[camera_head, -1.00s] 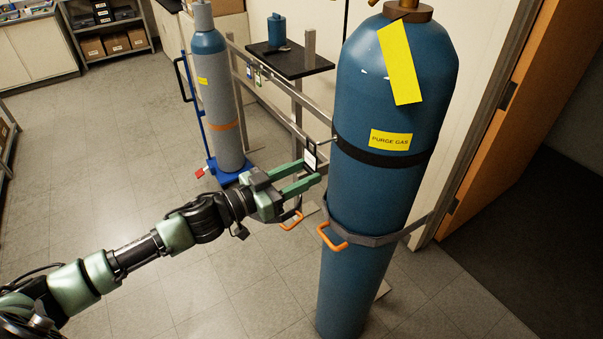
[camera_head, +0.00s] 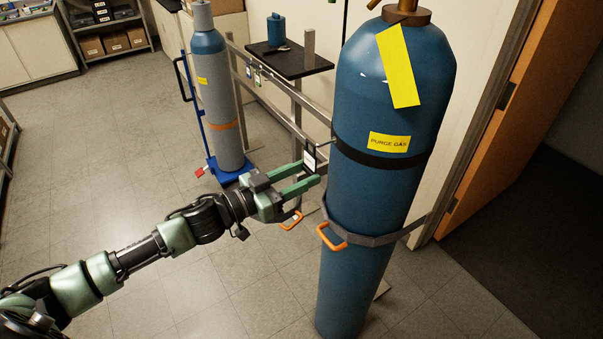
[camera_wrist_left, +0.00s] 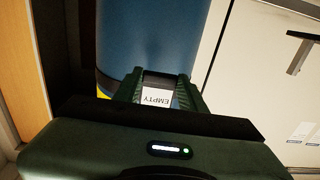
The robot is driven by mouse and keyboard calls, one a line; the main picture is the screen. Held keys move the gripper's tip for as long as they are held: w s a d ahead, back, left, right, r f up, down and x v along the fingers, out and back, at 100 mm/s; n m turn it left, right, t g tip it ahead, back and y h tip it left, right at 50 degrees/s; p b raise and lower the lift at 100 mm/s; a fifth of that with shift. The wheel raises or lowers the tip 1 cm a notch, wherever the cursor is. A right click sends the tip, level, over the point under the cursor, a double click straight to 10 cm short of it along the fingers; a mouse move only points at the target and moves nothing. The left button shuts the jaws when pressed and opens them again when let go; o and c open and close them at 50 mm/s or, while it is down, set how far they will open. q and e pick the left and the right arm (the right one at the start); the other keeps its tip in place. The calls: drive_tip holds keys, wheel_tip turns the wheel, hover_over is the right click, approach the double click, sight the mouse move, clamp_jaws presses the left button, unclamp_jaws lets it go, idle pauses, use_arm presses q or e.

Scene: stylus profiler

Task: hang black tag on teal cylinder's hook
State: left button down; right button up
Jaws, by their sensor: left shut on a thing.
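The teal cylinder (camera_head: 365,190) stands upright with a black band (camera_head: 378,160) around it. A thin hook (camera_head: 326,142) sticks out from the left side of the band. My left gripper (camera_head: 308,178) is shut on the black tag (camera_head: 309,157), which is upright with a white face, just left of the cylinder and by the hook. In the left wrist view, the tag (camera_wrist_left: 154,95) reads EMPTY and sits between the fingers, in front of the cylinder (camera_wrist_left: 150,35). I cannot tell whether the tag touches the hook. My right gripper is not in view.
A grey collar (camera_head: 365,237) with an orange handle (camera_head: 331,238) circles the cylinder below the gripper. A blue-grey cylinder (camera_head: 215,110) stands on a blue cart behind. A metal rail (camera_head: 270,107) with small hanging tags and a black shelf (camera_head: 290,62) lie beyond. The floor at left is clear.

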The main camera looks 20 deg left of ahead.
use_arm(q)
drive_tip(key=shift+w, duration=0.1)
drive_tip(key=shift+p+x, duration=0.55)
drive_tip(key=shift+x, duration=1.4)
drive_tip(key=shift+f, duration=0.5)
drive_tip(key=c, duration=0.7)
unclamp_jaws()
drive_tip(key=shift+c, duration=0.2)
drive_tip(key=shift+c, duration=0.5)
approach(307, 173)
drive_tip(key=x, duration=0.2)
drive_tip(key=f+x, duration=0.1)
drive_tip(key=x, duration=0.1)
drive_tip(key=shift+w+d+p, duration=0.1)
drive_tip(key=shift+d+p, duration=0.1)
drive_tip(key=shift+p, duration=0.15)
